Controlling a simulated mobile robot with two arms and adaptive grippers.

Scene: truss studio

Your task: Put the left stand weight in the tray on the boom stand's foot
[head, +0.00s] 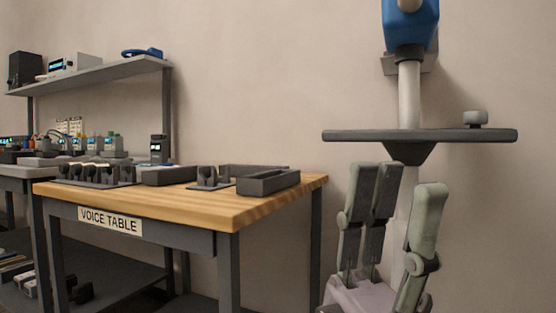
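My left gripper (400,185) points upward at the lower right, its fingers apart with nothing visible between them. It is in front of a pale pole (409,95) and below a dark flat plate (350,136) with a tapered underside. A small grey round piece (475,118) sits on the plate's right end; I cannot tell whether it is a stand weight. A tray (268,182) is at the right of the wooden table; its inside is hardly visible. I cannot make out the boom stand's foot. My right gripper is out of view.
The wooden table (200,207), labelled VOICE TABLE, also holds another dark tray (170,176) and dark holders (95,174). A shelf (100,68) with devices stands behind at left. The wall between table and pole is bare.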

